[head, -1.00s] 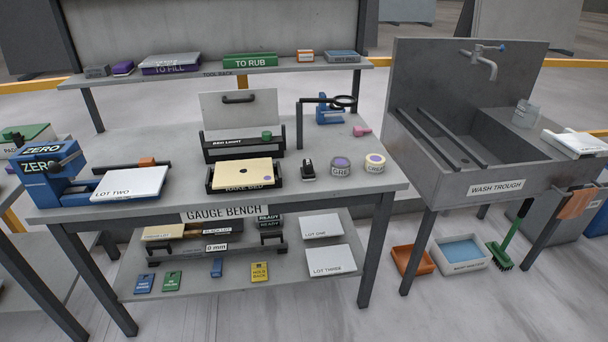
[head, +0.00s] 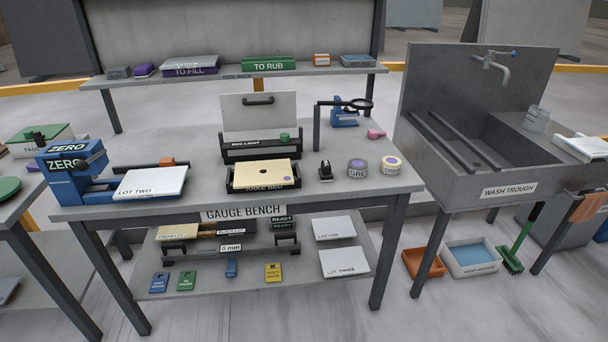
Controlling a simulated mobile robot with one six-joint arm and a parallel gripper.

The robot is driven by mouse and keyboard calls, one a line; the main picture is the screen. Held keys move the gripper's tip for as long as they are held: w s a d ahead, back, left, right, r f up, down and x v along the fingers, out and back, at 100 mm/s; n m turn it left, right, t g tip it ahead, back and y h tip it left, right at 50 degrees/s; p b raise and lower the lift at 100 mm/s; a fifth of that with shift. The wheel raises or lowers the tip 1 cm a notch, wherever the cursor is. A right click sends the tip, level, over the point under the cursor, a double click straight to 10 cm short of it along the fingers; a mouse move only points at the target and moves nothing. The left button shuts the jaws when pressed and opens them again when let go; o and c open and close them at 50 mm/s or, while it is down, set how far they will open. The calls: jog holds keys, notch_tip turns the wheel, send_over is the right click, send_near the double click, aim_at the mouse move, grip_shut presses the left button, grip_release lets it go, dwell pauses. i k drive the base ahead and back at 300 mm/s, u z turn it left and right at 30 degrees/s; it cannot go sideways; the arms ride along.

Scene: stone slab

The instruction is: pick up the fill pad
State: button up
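No label reading fill pad can be made out. A small purple block (head: 143,70) lies on the left part of the tool rack, between a grey block (head: 118,72) and the purple-fronted box marked TO FILL (head: 190,71). Its colour matches that box, so it may be the fill pad. Its top and front show, and nothing covers it. My gripper is not in view.
The rack (head: 225,79) stands behind the gauge bench (head: 215,140). The green TO RUB box (head: 268,64) is farther right on it. The wash trough (head: 470,150) is at right.

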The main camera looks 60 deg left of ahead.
aim_at(326, 174)
jog(key=u, duration=0.15)
jog(key=k, duration=0.2)
jog(key=u, duration=3.1)
jog(key=k, duration=0.65)
jog(key=z, duration=0.2)
jog(key=i, duration=0.7)
jog(key=z, duration=0.1)
